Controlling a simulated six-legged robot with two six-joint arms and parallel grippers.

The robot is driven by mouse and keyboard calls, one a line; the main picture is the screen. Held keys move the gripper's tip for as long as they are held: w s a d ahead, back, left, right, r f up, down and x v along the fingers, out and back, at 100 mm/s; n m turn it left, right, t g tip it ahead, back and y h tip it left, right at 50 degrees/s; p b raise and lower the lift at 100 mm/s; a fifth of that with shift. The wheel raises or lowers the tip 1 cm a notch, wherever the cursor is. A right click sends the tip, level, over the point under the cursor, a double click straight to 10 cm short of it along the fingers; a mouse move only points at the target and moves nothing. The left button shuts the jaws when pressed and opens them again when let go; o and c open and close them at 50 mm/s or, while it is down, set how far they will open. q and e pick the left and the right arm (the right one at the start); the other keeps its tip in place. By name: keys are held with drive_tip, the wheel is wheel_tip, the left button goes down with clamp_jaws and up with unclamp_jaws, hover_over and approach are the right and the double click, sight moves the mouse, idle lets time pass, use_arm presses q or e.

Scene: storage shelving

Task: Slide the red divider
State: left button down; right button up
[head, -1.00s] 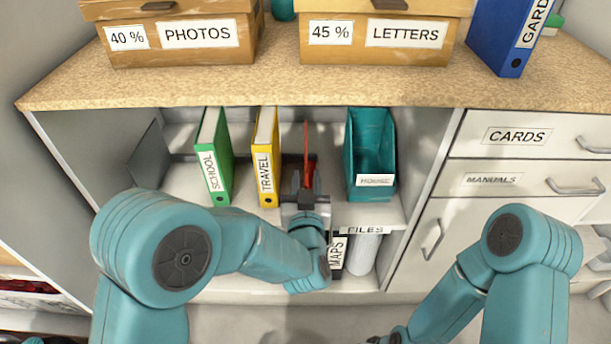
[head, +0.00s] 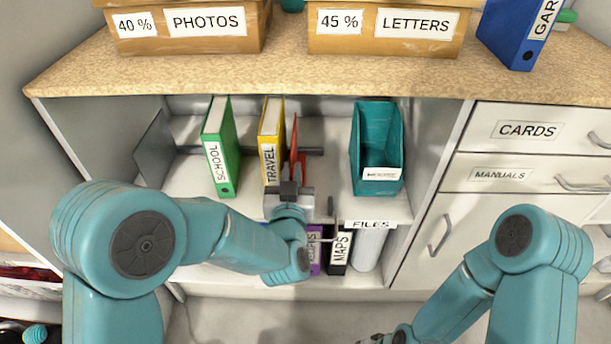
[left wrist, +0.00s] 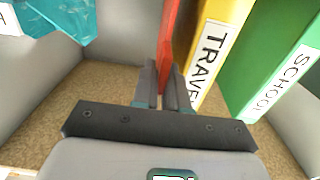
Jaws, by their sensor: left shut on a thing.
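The red divider (head: 294,138) stands upright on the shelf, between the yellow TRAVEL binder (head: 271,140) and the teal bin (head: 377,140). It is close to the yellow binder's right side. My left gripper (head: 290,186) is shut on the divider's near edge. In the left wrist view, the red divider (left wrist: 170,40) rises from between the fingers of the left gripper (left wrist: 164,75), right beside the yellow TRAVEL binder (left wrist: 208,45). My right arm shows at the lower right, but its gripper is out of frame.
A green SCHOOL binder (head: 221,150) stands left of the yellow one. A dark rail (head: 313,151) runs across the compartment behind. The shelf between divider and bin is free. Below stand a MAPS binder (head: 340,249) and a purple binder (head: 316,250). Drawers (head: 530,130) are at right.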

use_arm(q)
drive_tip(key=c, duration=1.2)
unclamp_jaws()
drive_tip(key=shift+c, duration=0.2)
drive_tip(key=s+p, duration=1.1)
drive_tip(key=s, duration=0.5)
drive_tip(key=shift+s, duration=0.1)
